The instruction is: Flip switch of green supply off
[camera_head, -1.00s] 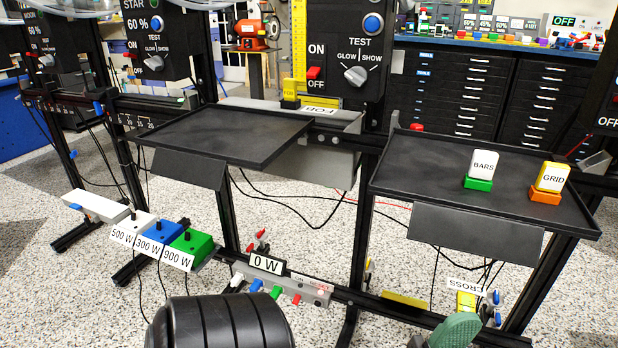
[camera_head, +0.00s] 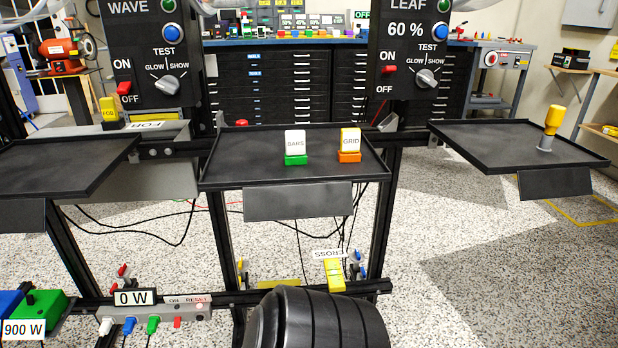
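The green supply (camera_head: 45,306) is a green box at the lower left edge, with a black knob or switch (camera_head: 30,298) on its top. A white "900 W" label (camera_head: 24,329) is on its front. The switch is too small to tell whether it is on or off. Part of the blue supply (camera_head: 9,301) shows beside it, cut off by the picture edge. Neither of my grippers is in view, so nothing is seen touching the green supply.
A "0 W" display (camera_head: 134,297) sits on a rail with several coloured levers below. Black trays hold BARS (camera_head: 295,142) and GRID (camera_head: 350,140) blocks and a yellow-handled tool (camera_head: 552,122). A black ribbed cylinder (camera_head: 315,322) fills the bottom middle.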

